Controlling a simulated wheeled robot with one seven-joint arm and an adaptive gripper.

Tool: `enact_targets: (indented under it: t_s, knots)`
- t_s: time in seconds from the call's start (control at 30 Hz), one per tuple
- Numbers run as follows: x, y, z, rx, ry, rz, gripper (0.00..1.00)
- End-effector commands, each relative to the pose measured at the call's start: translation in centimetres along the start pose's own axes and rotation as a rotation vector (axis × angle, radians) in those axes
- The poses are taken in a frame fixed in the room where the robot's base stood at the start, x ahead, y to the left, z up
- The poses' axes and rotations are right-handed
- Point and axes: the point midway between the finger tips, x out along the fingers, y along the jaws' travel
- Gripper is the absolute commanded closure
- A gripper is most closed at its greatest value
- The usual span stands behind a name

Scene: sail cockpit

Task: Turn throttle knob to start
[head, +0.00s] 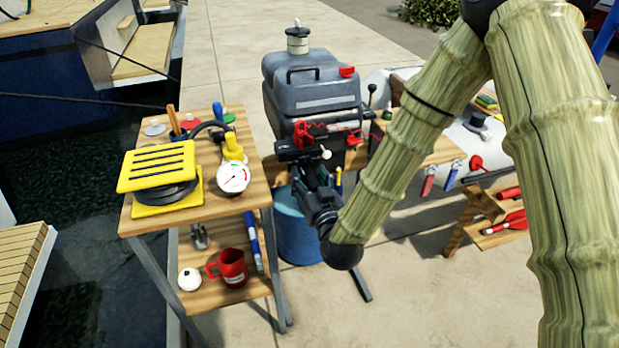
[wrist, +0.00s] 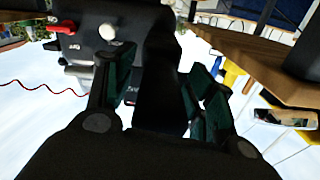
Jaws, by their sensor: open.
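A dark control box (wrist: 85,50) fills the upper left of the wrist view. A pale round knob (wrist: 107,32) sits on its face, with small white markings around it too blurred to read. This looks like the throttle knob. In the head view the pale knob (head: 326,154) shows just right of my gripper. My gripper (head: 305,168) is in front of the box, its fingers apart. In the wrist view my gripper (wrist: 155,85) is open and empty, and the knob lies beyond its left finger. I cannot tell any contact.
A red part (head: 303,135) is at the box's top. A wooden cart (head: 253,193) with a yellow foot pump (head: 157,170), gauge and red mug (head: 231,267) is left. A blue bucket (head: 295,235) stands below. Open pavement lies in front.

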Motion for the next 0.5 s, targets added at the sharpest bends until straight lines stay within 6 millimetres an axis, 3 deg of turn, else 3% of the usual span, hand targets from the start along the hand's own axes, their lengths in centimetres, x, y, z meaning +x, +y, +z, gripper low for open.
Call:
enact_targets:
  t_s: [0.33, 0.5]
  knots:
    - [0.32, 0.0, 0.02, 0.0, -0.001, 0.0, 0.45]
    - [0.3, 0.01, 0.02, 0.0, -0.001, 0.0, 0.76]
